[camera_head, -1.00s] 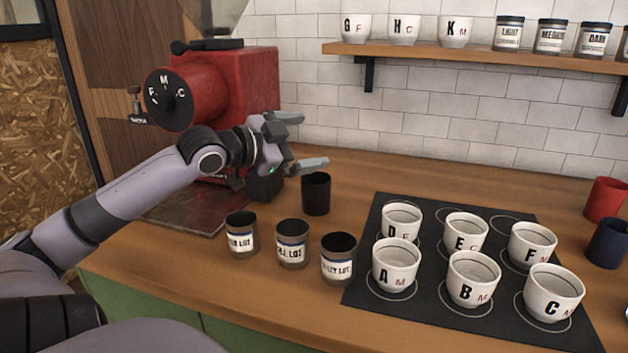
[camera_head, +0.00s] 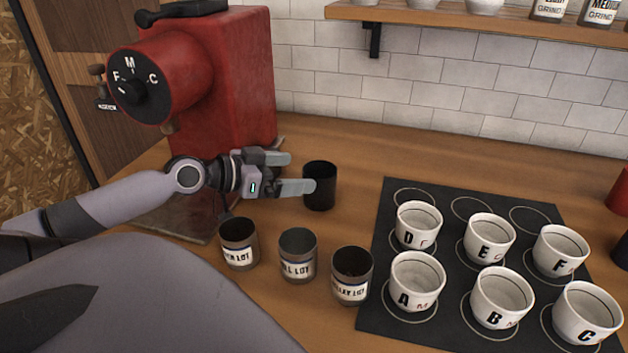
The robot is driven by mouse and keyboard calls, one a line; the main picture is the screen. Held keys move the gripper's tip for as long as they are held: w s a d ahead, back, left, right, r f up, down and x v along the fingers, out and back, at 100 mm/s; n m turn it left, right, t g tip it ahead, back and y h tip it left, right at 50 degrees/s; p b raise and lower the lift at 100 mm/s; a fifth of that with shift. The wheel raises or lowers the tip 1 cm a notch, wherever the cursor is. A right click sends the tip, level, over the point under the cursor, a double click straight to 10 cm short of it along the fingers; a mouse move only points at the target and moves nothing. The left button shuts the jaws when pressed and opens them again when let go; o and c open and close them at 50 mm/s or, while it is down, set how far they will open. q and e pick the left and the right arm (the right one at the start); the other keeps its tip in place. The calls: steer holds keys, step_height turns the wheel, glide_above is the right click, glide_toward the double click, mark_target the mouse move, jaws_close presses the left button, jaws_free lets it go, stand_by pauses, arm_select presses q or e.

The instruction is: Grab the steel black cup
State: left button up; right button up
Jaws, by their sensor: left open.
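The black cup (camera_head: 321,187) stands upright on the wooden counter, between the red grinder and the black mat. My left gripper (camera_head: 290,173) is open, just left of the cup, with its fingers pointing right at it. The near fingertip overlaps the cup's left side in the picture; I cannot tell whether it touches. My right gripper is not in view.
Three labelled dark tins (camera_head: 238,244) stand in front of the cup. A black mat (camera_head: 390,322) with several lettered white cups lies to the right. The red grinder (camera_head: 240,85) stands behind my left arm. A wall shelf (camera_head: 440,16) is above.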

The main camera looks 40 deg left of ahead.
mark_target(333, 170)
arm_select(q)
steer(key=shift+r+p+x, duration=0.2)
steer(key=shift+p+x, duration=0.1)
steer(key=shift+x, duration=3.3)
steer(key=shift+d+f, duration=0.1)
steer(key=shift+d, duration=0.05)
steer(key=c, duration=1.1)
